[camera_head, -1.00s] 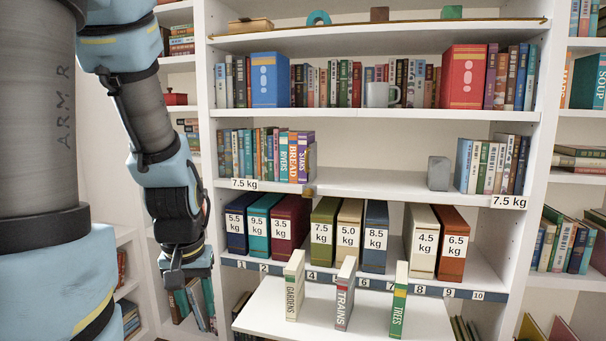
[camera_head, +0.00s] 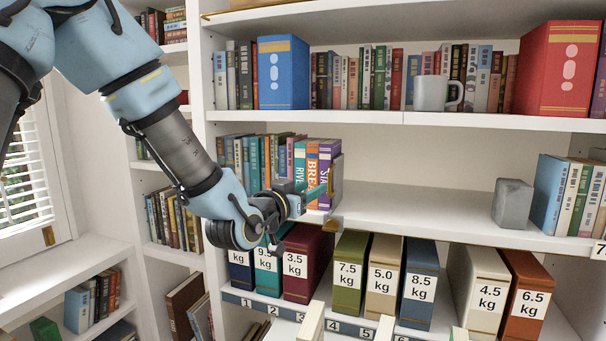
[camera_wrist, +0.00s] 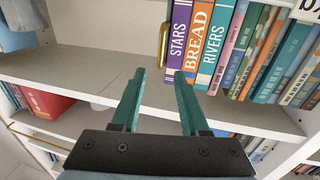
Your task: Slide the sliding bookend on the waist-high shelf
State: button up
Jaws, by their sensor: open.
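The sliding bookend (camera_head: 338,178) is a thin upright plate on the waist-high shelf (camera_head: 420,214), at the right end of a row of books that ends with STARS (camera_head: 325,165). Its brass handle (camera_wrist: 163,45) shows in the wrist view beside the STARS book. My gripper (camera_head: 322,190) is in front of this end of the row, at about shelf height. In the wrist view its two teal fingers (camera_wrist: 160,74) are apart and empty, with the handle just beyond and between their tips. I cannot tell whether they touch it.
A grey block (camera_head: 512,203) stands further right, beside more books (camera_head: 560,195). The shelf between bookend and block is clear. A small brown piece (camera_head: 330,226) sits at the shelf's front edge. Labelled binders (camera_head: 350,270) stand below. A shelf with a mug (camera_head: 432,94) is above.

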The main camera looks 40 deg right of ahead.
aim_at(329, 179)
jog(key=shift+p+x, duration=1.8)
jog(key=shift+x, duration=3.45)
jog(key=shift+w, duration=0.1)
jog(key=shift+c, duration=0.4)
grip_shut()
